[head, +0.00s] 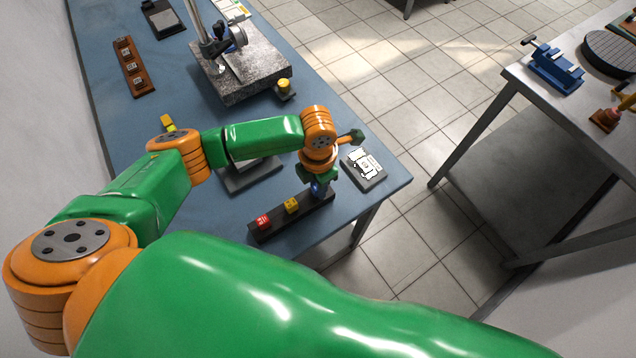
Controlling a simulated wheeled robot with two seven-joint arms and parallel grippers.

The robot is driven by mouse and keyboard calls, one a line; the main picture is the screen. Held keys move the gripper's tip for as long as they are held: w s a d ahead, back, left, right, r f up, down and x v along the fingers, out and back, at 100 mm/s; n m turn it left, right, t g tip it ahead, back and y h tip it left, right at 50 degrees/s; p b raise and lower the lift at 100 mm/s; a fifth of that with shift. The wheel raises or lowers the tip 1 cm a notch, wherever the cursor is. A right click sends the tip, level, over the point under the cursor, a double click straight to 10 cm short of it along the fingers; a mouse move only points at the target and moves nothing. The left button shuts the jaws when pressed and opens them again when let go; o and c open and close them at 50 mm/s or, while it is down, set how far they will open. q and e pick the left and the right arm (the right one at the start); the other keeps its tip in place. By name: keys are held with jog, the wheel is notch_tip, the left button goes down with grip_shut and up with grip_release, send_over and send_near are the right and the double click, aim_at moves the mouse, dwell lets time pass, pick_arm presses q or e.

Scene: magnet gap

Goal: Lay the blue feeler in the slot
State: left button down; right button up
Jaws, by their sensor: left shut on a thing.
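My left gripper (317,179) points down over the right end of a dark rack (272,229) near the table's front right. It is shut on the blue feeler (317,189), which is small in view and partly covered by the fingers. I cannot tell whether the feeler still touches the rack. A red block (262,222) and a yellow block (291,205) sit in the same rack, left of the gripper. A grey fixture (247,180) lies behind the rack, largely hidden under my left forearm. I cannot make out the slot. My right gripper is not in view.
The blue table (118,120) also bears a card on a dark plate (363,168), a granite stand (245,75), a yellow-topped piece (285,88), a brown rack (133,66) and a yellow item (167,122). A second table (540,105) stands right, across a floor gap.

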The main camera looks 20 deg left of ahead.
pick_arm(q)
jog(key=shift+f, duration=0.15)
dwell(0.3)
jog(key=c, duration=0.7)
grip_release()
jog(key=c, duration=0.5)
notch_tip(320, 180, up, 5)
jog(key=p, duration=0.4)
jog(key=shift+f+p, duration=0.15)
jog(key=shift+p, duration=0.2)
jog(key=shift+f, duration=0.1)
jog(key=o, duration=0.6)
